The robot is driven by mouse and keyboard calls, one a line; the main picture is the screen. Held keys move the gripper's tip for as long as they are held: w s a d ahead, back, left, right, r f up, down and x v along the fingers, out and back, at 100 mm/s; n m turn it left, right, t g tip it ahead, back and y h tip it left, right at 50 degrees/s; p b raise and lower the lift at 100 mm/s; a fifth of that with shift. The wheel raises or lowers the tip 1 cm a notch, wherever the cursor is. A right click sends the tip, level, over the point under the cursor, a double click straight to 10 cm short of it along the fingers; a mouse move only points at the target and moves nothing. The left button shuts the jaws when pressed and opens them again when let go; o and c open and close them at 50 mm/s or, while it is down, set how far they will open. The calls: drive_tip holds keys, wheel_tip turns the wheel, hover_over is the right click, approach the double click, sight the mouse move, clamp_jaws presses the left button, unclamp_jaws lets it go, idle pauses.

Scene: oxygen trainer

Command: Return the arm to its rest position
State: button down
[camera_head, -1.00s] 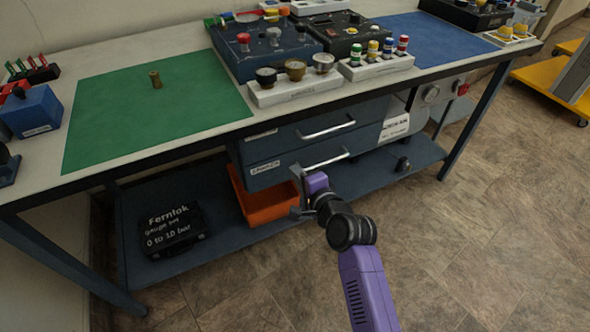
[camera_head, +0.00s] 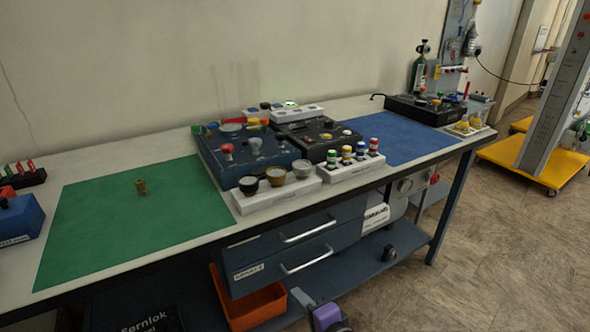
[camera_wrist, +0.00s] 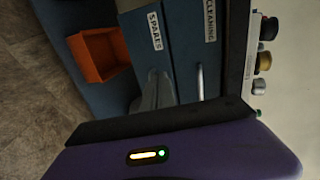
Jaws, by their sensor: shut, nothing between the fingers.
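My gripper (camera_head: 303,300) shows only in part at the bottom edge of the head view, in front of the workbench's drawers. Its grey fingers and a bit of purple arm are visible; the rest is cut off. In the wrist view, the grey fingers (camera_wrist: 153,94) are together and empty, past the purple wrist housing. They appear in front of the blue drawer labelled SPARES (camera_wrist: 152,45). Nothing is held.
An orange bin (camera_head: 255,305) sits on the lower shelf.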

wheel_tip(320, 180, up, 5)
drive_tip(key=d+n+t, duration=0.2)
drive_tip(key=n, duration=0.1)
drive_tip(key=s+d+r+n+t+h+p, duration=0.3)
drive_tip(key=s+d+n, duration=0.1)
drive_tip(key=s+d, duration=0.5)
drive_tip(key=s+d+r+n+g+h+p, duration=0.1)
drive_tip(key=s+d+r+p, duration=0.1)
drive_tip(key=s, duration=0.8)
drive_tip(key=s+d+r+n+g+h+p, duration=0.1)
drive_tip(key=s+d+r+n+p, duration=0.1)
drive_tip(key=s, duration=0.9)
drive_tip(key=s+d+r+n+h+p, duration=0.1)
drive_tip(key=s+d+r+h+p, duration=0.1)
drive_tip(key=s+r, duration=0.4)
drive_tip(key=shift+s+d+n+g+p, duration=0.4)
drive_tip(key=shift+s+d+p, duration=0.65)
drive_tip(key=shift+s, duration=1.65)
drive_tip(key=shift+a, duration=0.15)
